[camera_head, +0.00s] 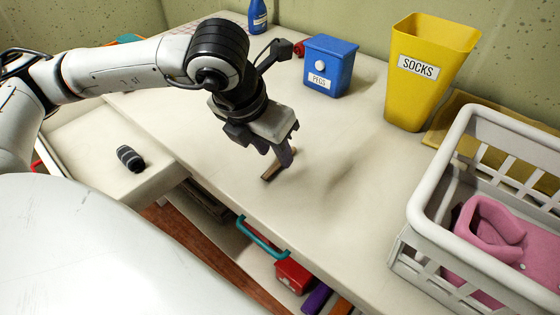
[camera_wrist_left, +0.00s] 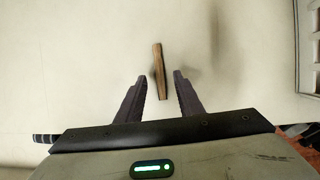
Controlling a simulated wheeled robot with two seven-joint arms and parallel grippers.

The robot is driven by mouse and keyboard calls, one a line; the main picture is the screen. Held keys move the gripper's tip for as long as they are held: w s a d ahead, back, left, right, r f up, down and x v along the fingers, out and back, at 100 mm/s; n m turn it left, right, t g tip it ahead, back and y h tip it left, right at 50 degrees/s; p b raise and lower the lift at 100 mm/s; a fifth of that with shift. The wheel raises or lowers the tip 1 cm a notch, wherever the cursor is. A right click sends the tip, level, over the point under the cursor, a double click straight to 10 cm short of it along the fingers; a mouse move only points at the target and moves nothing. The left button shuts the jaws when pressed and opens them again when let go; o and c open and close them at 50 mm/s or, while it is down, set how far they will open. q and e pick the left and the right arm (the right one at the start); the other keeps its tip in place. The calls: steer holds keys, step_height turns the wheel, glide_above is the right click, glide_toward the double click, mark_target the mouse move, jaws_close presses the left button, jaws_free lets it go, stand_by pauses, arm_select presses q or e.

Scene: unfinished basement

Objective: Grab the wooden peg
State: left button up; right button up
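The wooden peg (camera_head: 271,171) is a short brown stick lying on the white tabletop near the table's front edge. My left gripper (camera_head: 284,155) is above and close to it in the head view and covers part of it. In the left wrist view the peg (camera_wrist_left: 160,72) lies lengthwise, its near end between the tips of the two dark fingers (camera_wrist_left: 160,84). The fingers are apart and no contact with the peg shows. I cannot tell the exact height of the fingertips above the table. My right gripper is not in view.
A blue box labelled PEGS (camera_head: 330,66) and a yellow SOCKS bin (camera_head: 430,75) stand behind. A white basket (camera_head: 420,205) with pink cloth is at the right. A dark striped object (camera_head: 130,158) lies at the left. The tabletop around the peg is clear.

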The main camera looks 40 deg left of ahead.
mark_target(276, 164)
arm_select(q)
steer(key=shift+x, duration=1.5)
jaws_close()
